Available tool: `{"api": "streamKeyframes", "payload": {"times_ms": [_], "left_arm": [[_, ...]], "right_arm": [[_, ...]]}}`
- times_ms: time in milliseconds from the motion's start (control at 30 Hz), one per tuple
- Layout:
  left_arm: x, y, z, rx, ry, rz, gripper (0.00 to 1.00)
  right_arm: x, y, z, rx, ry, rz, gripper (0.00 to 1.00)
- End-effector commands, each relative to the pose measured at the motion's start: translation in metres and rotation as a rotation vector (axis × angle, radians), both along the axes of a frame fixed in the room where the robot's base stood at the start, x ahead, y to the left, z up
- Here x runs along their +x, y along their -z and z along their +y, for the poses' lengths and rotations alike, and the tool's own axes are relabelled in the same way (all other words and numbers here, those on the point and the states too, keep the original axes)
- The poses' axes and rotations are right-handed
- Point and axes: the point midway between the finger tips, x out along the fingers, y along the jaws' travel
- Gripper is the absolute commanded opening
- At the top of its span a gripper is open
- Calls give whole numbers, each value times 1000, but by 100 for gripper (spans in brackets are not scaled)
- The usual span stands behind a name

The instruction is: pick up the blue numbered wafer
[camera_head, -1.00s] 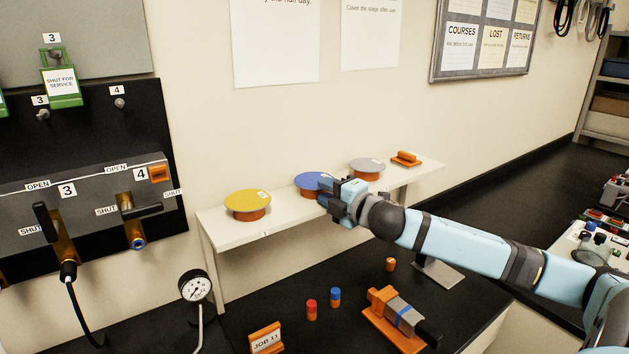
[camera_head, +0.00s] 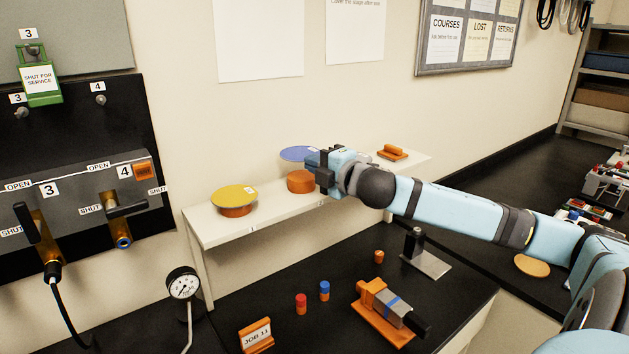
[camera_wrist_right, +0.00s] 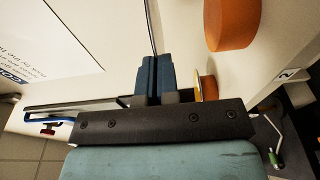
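The blue wafer (camera_head: 297,153) is in the air just above its orange stand (camera_head: 301,182) on the white shelf (camera_head: 262,218). It looks about level. My right gripper (camera_head: 313,160) is shut on the wafer's right edge. In the right wrist view the two fingers (camera_wrist_right: 158,75) are close together, with a thin edge-on line beyond them that looks like the wafer (camera_wrist_right: 152,28). The number on the blue wafer cannot be read. My left gripper is not in view.
A yellow wafer (camera_head: 234,195) rests on its stand at the shelf's left. An orange handled block (camera_head: 393,152) lies at the right end. My gripper hides the grey wafer's spot. Below are a pressure gauge (camera_head: 184,284), small cylinders (camera_head: 324,290) and an orange fixture (camera_head: 385,312).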

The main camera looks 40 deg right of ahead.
Motion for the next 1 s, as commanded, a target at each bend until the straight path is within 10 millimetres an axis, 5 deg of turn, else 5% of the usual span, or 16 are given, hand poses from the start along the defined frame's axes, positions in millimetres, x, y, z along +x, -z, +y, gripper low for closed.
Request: {"api": "streamKeyframes", "payload": {"times_ms": [200,400,700,1000], "left_arm": [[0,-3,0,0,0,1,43],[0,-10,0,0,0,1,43],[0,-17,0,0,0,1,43],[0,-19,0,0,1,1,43]], "right_arm": [[0,-69,0,-6,1,-6,0],[0,-108,0,-1,0,-5,0],[0,-140,0,0,0,-3,0],[0,-146,0,1,0,0,0]]}}
